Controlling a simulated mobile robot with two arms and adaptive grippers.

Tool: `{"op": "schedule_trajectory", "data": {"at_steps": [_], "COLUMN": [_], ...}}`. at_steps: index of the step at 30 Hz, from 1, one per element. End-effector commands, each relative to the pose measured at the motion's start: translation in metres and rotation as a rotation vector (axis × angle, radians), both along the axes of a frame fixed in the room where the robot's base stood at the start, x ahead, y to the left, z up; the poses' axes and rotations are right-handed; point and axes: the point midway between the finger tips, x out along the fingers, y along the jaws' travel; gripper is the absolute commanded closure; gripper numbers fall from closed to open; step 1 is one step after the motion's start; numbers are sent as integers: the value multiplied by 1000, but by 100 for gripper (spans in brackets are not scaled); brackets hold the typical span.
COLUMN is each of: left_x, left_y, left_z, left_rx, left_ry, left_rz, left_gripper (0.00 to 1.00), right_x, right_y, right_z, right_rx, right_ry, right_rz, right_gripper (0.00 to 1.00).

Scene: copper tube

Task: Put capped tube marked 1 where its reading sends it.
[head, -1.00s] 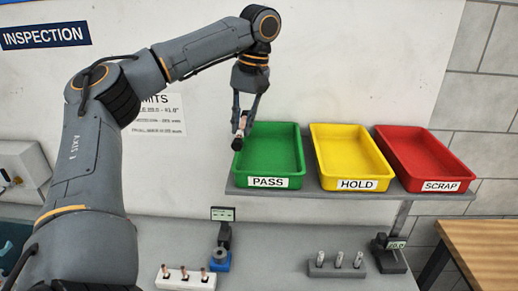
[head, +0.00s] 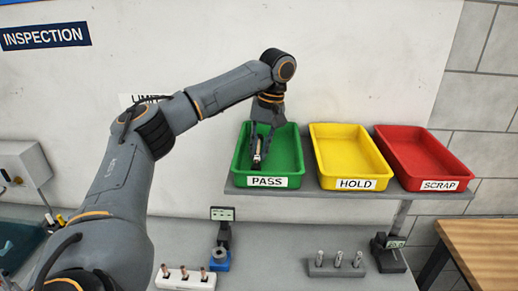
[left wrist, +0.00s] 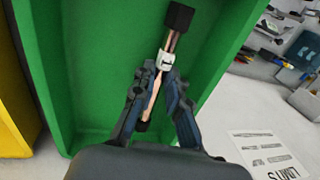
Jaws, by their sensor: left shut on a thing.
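The capped copper tube (left wrist: 167,60) has a black cap at its upper end in the left wrist view and a white label with a dark mark. My left gripper (head: 262,150) is shut on the tube; it also shows in the left wrist view (left wrist: 158,80). It holds the tube over or inside the green PASS tray (head: 240,168), whose green floor (left wrist: 90,60) fills the background of the left wrist view. I cannot tell whether the tube touches the tray. The yellow HOLD tray (head: 326,182) and the red SCRAP tray (head: 409,180) stand to its right.
The trays stand on a grey shelf (head: 310,195). Below are a white rack (head: 186,280) with copper tubes, a grey rack (head: 336,268) with silvery pieces, a blue-based gauge (head: 220,262) and a dark device with a display (head: 388,255). A wooden table (head: 482,245) is at right.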

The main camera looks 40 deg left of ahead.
Motion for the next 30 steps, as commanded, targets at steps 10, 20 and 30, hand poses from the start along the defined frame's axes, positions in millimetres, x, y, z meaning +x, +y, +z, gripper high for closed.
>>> {"op": "schedule_trajectory", "data": {"at_steps": [10, 20, 30], "left_x": [0, 0, 2], "left_y": [0, 0, -2], "left_z": [-3, -4, 13], "left_rx": [0, 0, -1], "left_ry": [-1, -1, -6], "left_rz": [0, 0, -1], "left_gripper": [100, 63, 63], "right_x": [1, 1, 1], "right_y": [9, 3, 1], "right_z": [0, 0, 0], "right_rx": [11, 4, 1], "right_ry": [-3, -2, -2], "right_rz": [-3, 0, 2], "right_gripper": [59, 59, 59]}}
